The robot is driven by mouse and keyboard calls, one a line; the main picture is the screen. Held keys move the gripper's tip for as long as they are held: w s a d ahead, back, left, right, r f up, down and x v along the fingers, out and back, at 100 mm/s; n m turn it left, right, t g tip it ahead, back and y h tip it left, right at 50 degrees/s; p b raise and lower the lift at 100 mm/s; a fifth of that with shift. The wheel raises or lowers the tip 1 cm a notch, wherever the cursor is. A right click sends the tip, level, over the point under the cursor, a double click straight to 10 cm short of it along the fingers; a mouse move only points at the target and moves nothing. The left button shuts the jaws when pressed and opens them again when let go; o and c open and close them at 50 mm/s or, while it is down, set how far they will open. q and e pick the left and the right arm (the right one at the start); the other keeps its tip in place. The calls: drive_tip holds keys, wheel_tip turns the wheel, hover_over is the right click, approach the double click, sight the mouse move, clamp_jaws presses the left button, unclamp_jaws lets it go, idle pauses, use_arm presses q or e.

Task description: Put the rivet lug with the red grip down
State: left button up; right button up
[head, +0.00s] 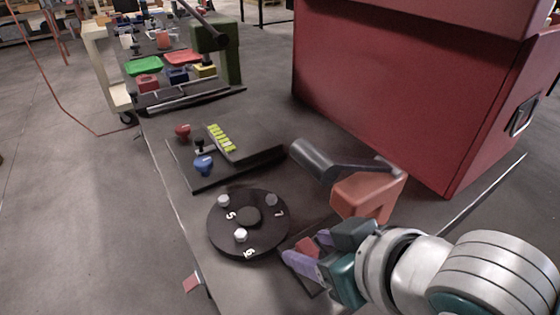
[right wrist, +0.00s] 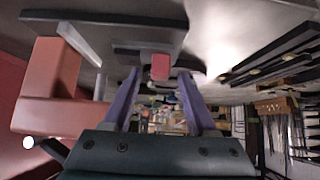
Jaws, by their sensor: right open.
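A small block with a red grip (head: 307,246), which I take to be the rivet lug, is at the dark plate beside the black dial. In the right wrist view the red grip (right wrist: 160,67) shows between the two purple fingertips, with gaps at both sides. My right gripper (head: 304,247) is open around it, low over the table's front part. The lug's lower part is hidden by the fingers in the head view. My left gripper is not in view.
The black dial (head: 248,216) with white pegs is left of the right gripper. An orange stand (head: 370,192) with a dark cylinder is just behind it. A black board (head: 245,160) holds red and blue knobs. A large red box (head: 390,90) fills the back right.

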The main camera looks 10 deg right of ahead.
drive_tip(key=shift+r, duration=0.15)
drive_tip(key=s+d+r+m+g+h+p, duration=0.1)
drive_tip(key=s+d+r, duration=0.3)
drive_tip(key=s, duration=0.4)
drive_tip(key=s+d+r+m+g+h+p, duration=0.1)
drive_tip(key=s+d+r+g, duration=0.2)
drive_tip(key=s, duration=0.5)
drive_tip(key=shift+s+d+r+g+h+p, duration=0.15)
drive_tip(key=shift+d+r+g+h+p, duration=0.2)
drive_tip(key=shift+d+r+g+h, duration=0.15)
